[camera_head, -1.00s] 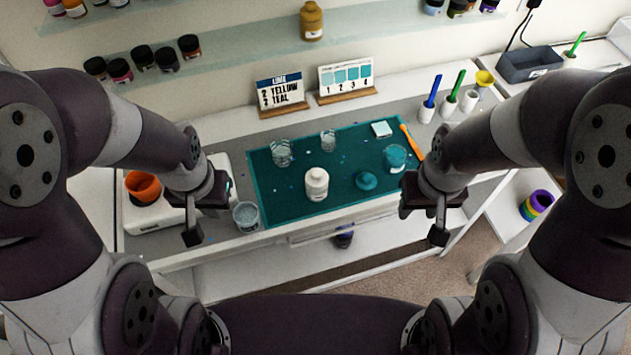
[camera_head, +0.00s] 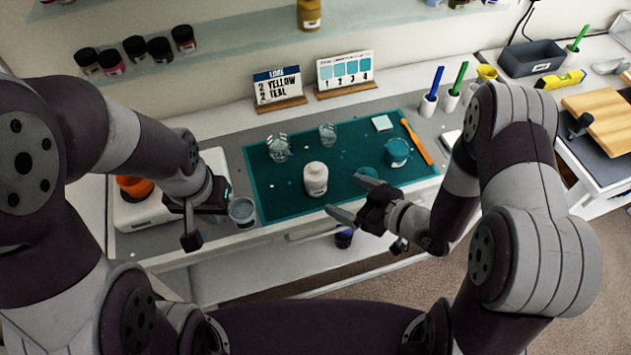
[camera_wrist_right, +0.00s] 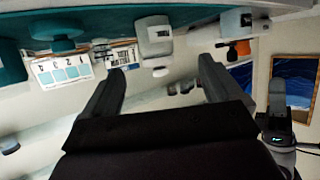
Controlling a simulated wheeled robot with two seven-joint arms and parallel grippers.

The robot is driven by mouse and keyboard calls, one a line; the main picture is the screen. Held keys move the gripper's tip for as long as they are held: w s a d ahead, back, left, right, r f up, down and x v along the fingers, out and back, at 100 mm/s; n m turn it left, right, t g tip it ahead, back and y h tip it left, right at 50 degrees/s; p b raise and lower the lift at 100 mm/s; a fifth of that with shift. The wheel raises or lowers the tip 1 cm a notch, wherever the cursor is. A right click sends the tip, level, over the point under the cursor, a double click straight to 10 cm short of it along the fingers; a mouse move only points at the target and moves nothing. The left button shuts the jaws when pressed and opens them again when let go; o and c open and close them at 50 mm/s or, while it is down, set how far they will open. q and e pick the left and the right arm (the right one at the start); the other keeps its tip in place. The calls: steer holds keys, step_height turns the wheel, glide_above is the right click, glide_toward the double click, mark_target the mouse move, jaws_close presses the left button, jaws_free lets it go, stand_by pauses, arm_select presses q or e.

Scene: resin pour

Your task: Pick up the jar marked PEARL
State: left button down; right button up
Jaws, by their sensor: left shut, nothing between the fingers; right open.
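A white jar (camera_head: 316,180), with lettering too small to read, stands upright on the teal mat (camera_head: 276,205). It also shows in the right wrist view (camera_wrist_right: 154,42), upside down, ahead of the fingers. My right gripper (camera_head: 354,199) is open and empty, right of the jar and near the mat's front edge, fingers pointing toward it and apart from it. My left gripper (camera_head: 191,241) is shut and empty, in front of the bench at the left, far from the jar. I cannot read PEARL on any jar.
An orange tool (camera_head: 417,141) lies at the mat's right. A clear cup (camera_head: 242,211) stands left of the mat.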

mark_target(325, 185)
steer(key=x, duration=0.3)
steer(key=p+x, duration=0.1)
steer(key=x, duration=0.6)
steer(key=shift+w+d+f+p, duration=0.1)
steer(key=shift+w+f+p, duration=0.25)
steer(key=shift+f+p, duration=0.05)
steer(key=shift+w+a+f, duration=0.25)
steer(key=shift+w, duration=0.1)
steer(key=shift+s, duration=0.1)
steer(key=c, duration=0.3)
steer(key=shift+r, duration=0.1)
steer(key=c, duration=1)
